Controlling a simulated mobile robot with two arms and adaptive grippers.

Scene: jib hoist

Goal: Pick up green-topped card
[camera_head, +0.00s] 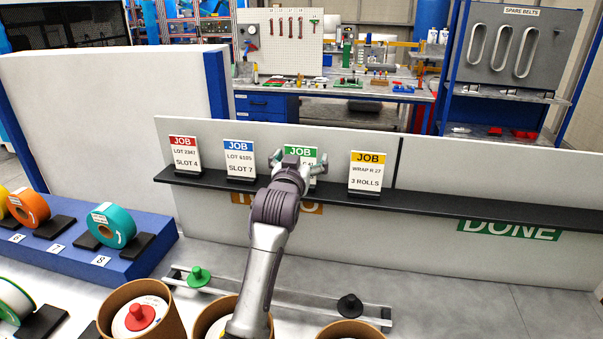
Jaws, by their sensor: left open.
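The green-topped card (301,151) stands upright on the black ledge (430,203) of the low grey partition. Its lower part is hidden behind my left gripper. My left gripper (298,158) is open, with one finger at each side of the card. I cannot tell whether the fingers touch it. A red-topped card (184,155) and a blue-topped card (239,160) stand to the left, and a yellow-topped card (367,174) to the right. My right gripper is not in view.
Below the ledge, a metal rail (320,300) carries a green knob (198,277) and a black knob (350,306). Round brown tubs (170,300) stand in front. Tape rolls (111,226) sit on a blue stand at left. The ledge at right is clear.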

